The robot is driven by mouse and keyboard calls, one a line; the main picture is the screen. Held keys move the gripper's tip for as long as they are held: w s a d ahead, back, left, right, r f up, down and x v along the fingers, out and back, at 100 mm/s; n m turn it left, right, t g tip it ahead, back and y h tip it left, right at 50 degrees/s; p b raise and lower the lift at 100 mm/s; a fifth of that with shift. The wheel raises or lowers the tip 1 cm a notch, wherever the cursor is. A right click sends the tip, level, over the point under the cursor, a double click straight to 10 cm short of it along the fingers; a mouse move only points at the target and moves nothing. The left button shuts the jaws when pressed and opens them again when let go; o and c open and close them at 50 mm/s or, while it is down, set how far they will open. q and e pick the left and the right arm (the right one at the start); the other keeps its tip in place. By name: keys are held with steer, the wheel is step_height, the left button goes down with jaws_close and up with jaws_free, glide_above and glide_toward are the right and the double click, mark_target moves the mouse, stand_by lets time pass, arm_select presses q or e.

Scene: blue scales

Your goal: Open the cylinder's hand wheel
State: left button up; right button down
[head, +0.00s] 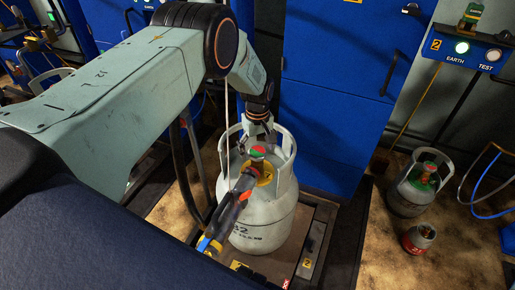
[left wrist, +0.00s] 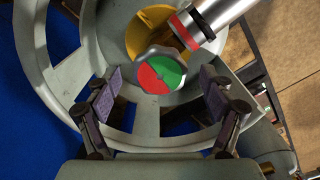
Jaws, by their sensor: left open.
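The grey-white gas cylinder (head: 262,215) stands upright on a scale platform, with a collar around its top. Its hand wheel (head: 258,151), with a red and green face, sits inside the collar. In the left wrist view the hand wheel (left wrist: 161,76) is in the middle. My left gripper (head: 258,132) is above the hand wheel at the collar. In the left wrist view its two fingers (left wrist: 160,95) are open, one on each side of the wheel and apart from it. A hose fitting (head: 236,200) with a dark handle is joined at the valve. My right gripper is not in view.
The scale platform (head: 318,225) is under the cylinder. A blue cabinet (head: 330,80) stands behind it. A smaller cylinder (head: 415,188) and a small red-grey canister (head: 419,238) stand on the floor at right. An earth test box (head: 468,48) hangs at upper right.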

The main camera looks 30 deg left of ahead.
mark_target(258, 151)
arm_select(q)
step_height(258, 151, up, 12)
stand_by(0.6)
steer(key=shift+f, duration=0.1)
step_height(258, 151, down, 12)
steer(key=shift+r, duration=0.1)
stand_by(0.5)
